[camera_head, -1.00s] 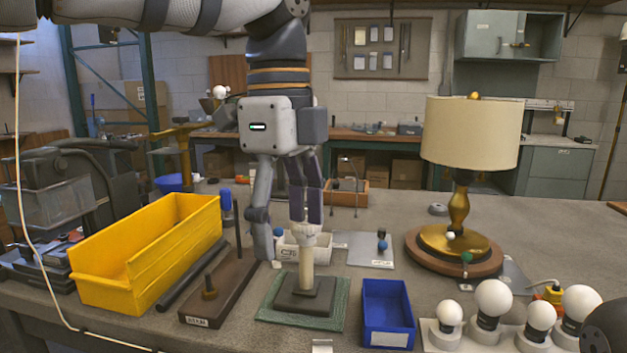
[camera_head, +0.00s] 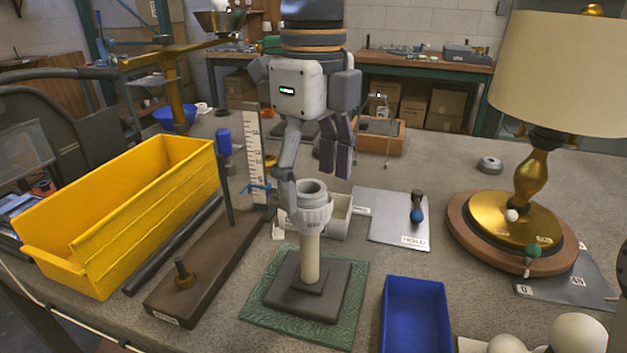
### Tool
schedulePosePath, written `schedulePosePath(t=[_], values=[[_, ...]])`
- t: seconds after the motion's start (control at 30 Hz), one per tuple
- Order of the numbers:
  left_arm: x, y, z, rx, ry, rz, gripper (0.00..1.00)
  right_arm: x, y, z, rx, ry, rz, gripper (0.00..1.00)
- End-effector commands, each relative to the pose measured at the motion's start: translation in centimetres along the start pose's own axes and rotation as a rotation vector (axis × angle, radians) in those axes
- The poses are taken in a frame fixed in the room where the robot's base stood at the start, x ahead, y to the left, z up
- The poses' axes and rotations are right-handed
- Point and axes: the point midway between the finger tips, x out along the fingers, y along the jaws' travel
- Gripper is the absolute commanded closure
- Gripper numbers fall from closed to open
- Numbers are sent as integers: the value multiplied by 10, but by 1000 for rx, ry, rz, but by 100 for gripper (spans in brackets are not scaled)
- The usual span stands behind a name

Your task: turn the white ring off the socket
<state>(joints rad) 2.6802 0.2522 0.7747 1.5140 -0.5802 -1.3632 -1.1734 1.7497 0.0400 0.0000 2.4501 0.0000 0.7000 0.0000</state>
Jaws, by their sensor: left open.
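The white ring (camera_head: 313,213) is a ridged collar around the grey socket (camera_head: 311,187), on top of an upright cream post (camera_head: 310,258). The post stands on a dark stepped base (camera_head: 325,297) on a green mat (camera_head: 260,318). My left gripper (camera_head: 316,188) points down just behind the socket and is open. One finger comes down close to the ring's left side; the other fingers end above and to its right. The ring is not clasped; whether the left finger touches it I cannot tell. My right gripper is not in view.
A yellow bin (camera_head: 110,215) and a brown board with upright rods (camera_head: 205,268) stand to the left. A blue tray (camera_head: 413,318) is at front right, a grey plate (camera_head: 390,232) behind it. A brass lamp (camera_head: 535,190) stands at right, white bulbs (camera_head: 577,338) at the front edge.

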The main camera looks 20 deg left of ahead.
Motion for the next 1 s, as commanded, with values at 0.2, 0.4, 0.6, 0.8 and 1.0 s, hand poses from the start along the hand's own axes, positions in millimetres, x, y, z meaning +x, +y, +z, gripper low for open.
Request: schedulePosePath(t=[0.2, 0.4, 0.6, 0.8, 1.0], values=[[20, 0, 0, -1, -1, -2, 29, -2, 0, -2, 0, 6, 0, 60], [22, 0, 0, -1, -1, -2, 29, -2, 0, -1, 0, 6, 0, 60], [21, 0, 0, -1, -1, -1, 62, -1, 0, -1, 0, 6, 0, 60], [21, 0, 0, -1, -1, -1, 64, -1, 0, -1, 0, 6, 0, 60], [21, -1, 0, -95, -5, -1, 86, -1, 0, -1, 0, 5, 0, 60]])
